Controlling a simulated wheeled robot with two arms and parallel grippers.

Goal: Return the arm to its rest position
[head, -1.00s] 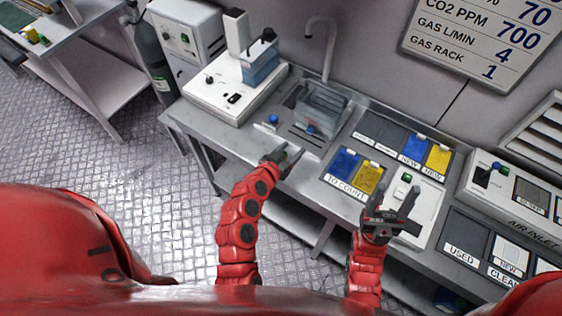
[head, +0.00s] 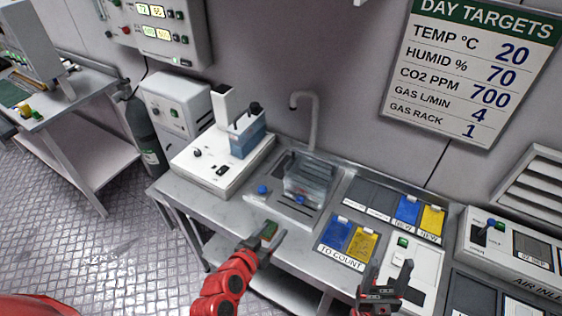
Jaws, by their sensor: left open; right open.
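My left arm comes up from the bottom of the head view. Its gripper (head: 268,243) is open, over the front edge of the bench below the sink; whether anything lies between its fingers is hard to tell. My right gripper (head: 385,282) is open with its fingers pointing up, in front of the white device (head: 418,262) with a green button. It looks empty and apart from the device.
The steel bench (head: 190,193) holds a white machine (head: 218,160), a clear sink tank (head: 308,180), and blue (head: 337,233) and yellow (head: 362,245) cards in the TO COUNT tray. An air inlet box (head: 515,250) stands at right. Open floor (head: 90,240) lies left.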

